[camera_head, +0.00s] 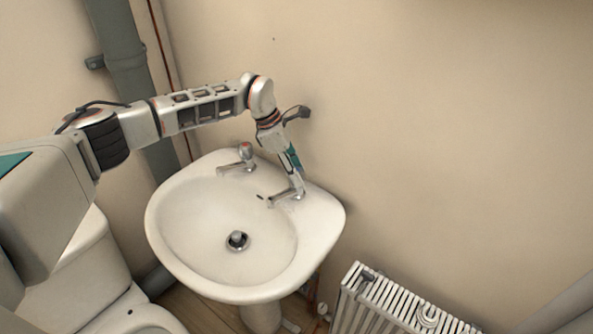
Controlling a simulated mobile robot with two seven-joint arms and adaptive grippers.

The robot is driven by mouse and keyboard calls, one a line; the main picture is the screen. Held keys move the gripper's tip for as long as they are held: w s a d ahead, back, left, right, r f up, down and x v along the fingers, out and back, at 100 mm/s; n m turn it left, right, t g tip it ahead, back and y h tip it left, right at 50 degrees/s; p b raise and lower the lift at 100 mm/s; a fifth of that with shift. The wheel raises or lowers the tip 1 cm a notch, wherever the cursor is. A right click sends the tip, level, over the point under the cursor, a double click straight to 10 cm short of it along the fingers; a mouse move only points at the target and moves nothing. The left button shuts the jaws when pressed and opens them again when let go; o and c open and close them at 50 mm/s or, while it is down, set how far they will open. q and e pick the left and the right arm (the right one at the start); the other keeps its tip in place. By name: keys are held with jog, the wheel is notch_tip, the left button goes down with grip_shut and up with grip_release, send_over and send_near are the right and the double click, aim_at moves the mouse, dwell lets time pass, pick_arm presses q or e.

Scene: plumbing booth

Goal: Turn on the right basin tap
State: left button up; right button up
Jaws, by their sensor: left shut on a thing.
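The white basin (190,255) stands against the wall, with two metal taps on its back rim. The right basin tap (284,197) shows its spout over the bowl; its head is hidden behind my gripper. My left gripper (295,178) reaches down from above, tilted, and is shut on the head of the right tap. The left basin tap (246,157) stands apart from it, with a reddish mark on its head. I see no clear water stream from either tap. My right gripper is out of view.
A drain with a plug (237,240) sits in the bowl. A white radiator (395,308) stands at the lower right, and a toilet (90,265) at the lower left. A grey pipe (122,50) runs up the left corner. The wall at right is bare.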

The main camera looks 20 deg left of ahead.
pick_arm(q)
jog(key=n+t+p, duration=0.1)
jog(key=n, duration=0.1)
jog(key=shift+r+n, duration=0.1)
jog(key=shift+n, duration=0.3)
jog(key=shift+n+t+y+p, duration=0.3)
jog(key=shift+n+p, duration=0.05)
jog(key=shift+n, duration=0.45)
jog(key=n+t+y, duration=0.1)
jog(key=n, duration=0.2)
jog(key=shift+n, duration=0.3)
jog(key=n+y+b, duration=0.1)
jog(key=n, duration=0.1)
jog(key=n+b, duration=0.1)
jog(key=n, duration=0.1)
jog(key=shift+n+t+y, duration=0.3)
jog(key=shift+y, duration=0.1)
jog(key=n+y+b, duration=0.1)
jog(key=n, duration=0.2)
jog(key=shift+n, duration=0.4)
jog(key=n+y+b, duration=0.1)
jog(key=n+y, duration=0.1)
jog(key=n, duration=0.2)
jog(key=shift+n+g+y, duration=0.4)
jog(key=shift+n+y, duration=0.1)
jog(key=shift+n, duration=0.9)
